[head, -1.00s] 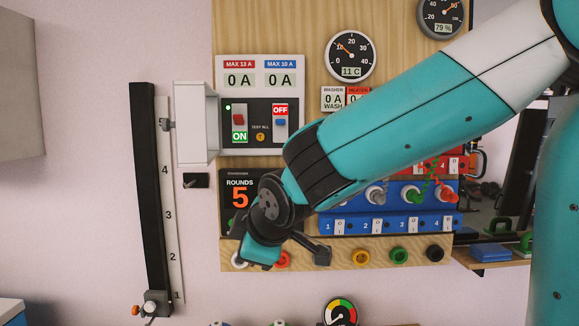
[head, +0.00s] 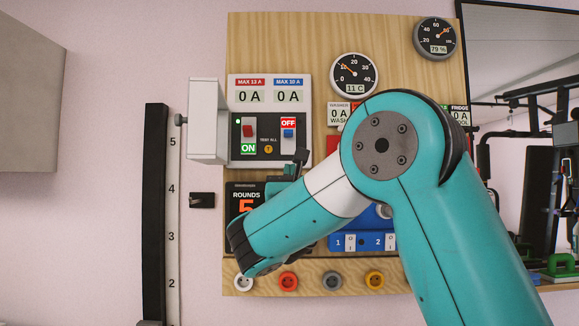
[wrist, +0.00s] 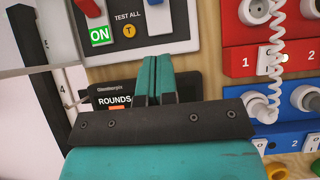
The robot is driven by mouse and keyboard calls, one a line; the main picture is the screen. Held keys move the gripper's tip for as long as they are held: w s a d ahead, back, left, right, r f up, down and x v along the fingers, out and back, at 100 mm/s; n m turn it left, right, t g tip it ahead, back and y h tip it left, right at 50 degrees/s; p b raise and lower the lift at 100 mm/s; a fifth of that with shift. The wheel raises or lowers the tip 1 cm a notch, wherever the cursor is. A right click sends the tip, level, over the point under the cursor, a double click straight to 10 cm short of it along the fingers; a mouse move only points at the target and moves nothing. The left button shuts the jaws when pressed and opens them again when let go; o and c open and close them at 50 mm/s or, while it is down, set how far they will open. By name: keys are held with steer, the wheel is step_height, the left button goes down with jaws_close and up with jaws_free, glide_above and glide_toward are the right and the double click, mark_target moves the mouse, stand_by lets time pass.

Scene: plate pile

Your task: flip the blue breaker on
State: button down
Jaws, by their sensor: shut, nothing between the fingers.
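The blue breaker (head: 288,133) is on the right of the white and black breaker panel (head: 235,157). Its blue lever sits high in its white slot, under a red OFF label (head: 288,123). In the wrist view its white slot (wrist: 157,20) shows at the top edge, with little of the lever in view. My gripper (wrist: 154,60) is shut and empty, its teal fingertips just below the panel's lower edge in the picture. In the head view my arm partly hides the gripper (head: 296,166), below the blue breaker. I cannot tell its distance from the wall.
The red breaker (head: 249,131) is left of the blue one, above a green ON label. A round yellow test button (head: 268,149) lies between them. The panel's open white door (head: 206,120) sticks out at left. The rounds display (head: 245,195) is below.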

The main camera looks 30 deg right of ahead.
mark_target(290, 135)
steer(key=p+x, duration=0.2)
steer(key=r+p+x, duration=0.1)
steer(key=p+x, duration=0.1)
steer(key=x, duration=0.1)
steer(key=s+p+x, duration=0.1)
steer(key=p+x, duration=0.1)
steer(key=x, duration=0.1)
steer(key=shift+w+a+r, duration=0.1)
steer(key=shift+a+r, duration=0.1)
steer(key=shift+r, duration=0.2)
steer(key=shift+w+r+p, duration=0.15)
steer(key=shift+r+p, duration=0.2)
steer(key=shift+r, duration=0.25)
